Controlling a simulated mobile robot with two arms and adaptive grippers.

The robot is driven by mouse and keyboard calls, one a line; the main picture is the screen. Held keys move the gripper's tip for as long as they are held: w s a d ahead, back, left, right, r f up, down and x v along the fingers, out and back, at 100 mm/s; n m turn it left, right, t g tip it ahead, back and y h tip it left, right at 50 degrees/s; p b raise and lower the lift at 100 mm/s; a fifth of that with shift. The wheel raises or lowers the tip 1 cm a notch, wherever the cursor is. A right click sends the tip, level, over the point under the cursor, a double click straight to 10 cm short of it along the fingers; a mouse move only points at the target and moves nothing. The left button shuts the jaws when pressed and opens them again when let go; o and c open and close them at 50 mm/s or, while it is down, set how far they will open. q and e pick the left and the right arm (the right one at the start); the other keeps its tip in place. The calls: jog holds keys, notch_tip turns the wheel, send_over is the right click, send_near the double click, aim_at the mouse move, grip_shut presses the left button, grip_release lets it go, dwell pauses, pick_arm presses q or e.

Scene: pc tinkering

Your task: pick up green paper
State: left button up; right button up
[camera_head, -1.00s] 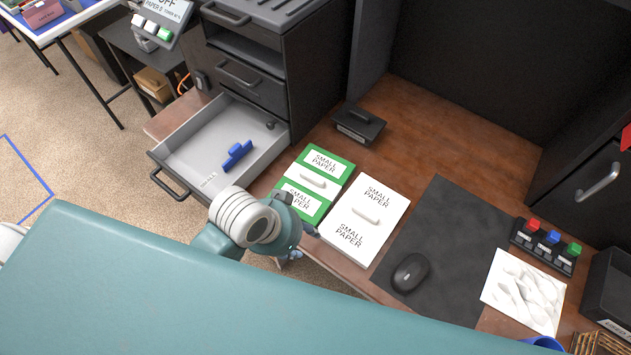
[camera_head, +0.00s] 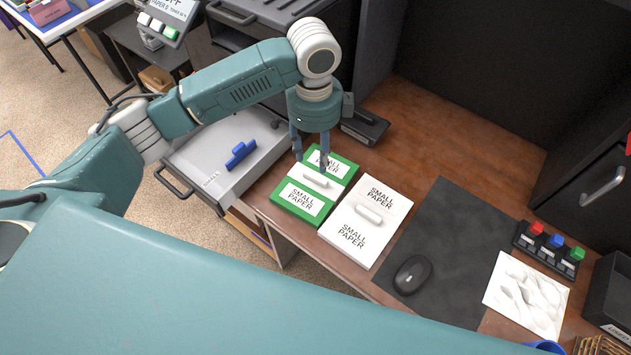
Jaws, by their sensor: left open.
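The green paper (camera_head: 285,207) is a green block labelled "SMALL PAPER" with a white handle (camera_head: 315,179) across its middle. It lies on the wooden desk near its left front edge. My left gripper (camera_head: 311,164) points down over the far half of the green paper, just behind the handle. Its fingers are apart, and nothing shows held between them. Whether the fingertips touch the paper or handle cannot be told. My right gripper is not in view.
A white "SMALL PAPER" block (camera_head: 352,238) lies right beside the green one. An open drawer (camera_head: 215,160) with a blue item (camera_head: 241,154) is at the left. A black box (camera_head: 366,128) stands behind. A dark mat (camera_head: 440,240) with a mouse (camera_head: 412,274) lies to the right.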

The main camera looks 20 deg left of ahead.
pick_arm(q)
send_over(316, 178)
jog(key=f, duration=0.5)
jog(key=shift+s+a+p, duration=0.1)
jog(key=shift+a+p, duration=0.15)
jog(key=shift+p, duration=0.05)
jog(key=f, duration=0.3)
jog(key=f+p, duration=0.1)
jog(key=shift+d+f, duration=0.2)
jog(key=shift+d, duration=0.05)
jog(key=shift+f, duration=0.45)
jog(key=shift+r, duration=0.1)
grip_shut()
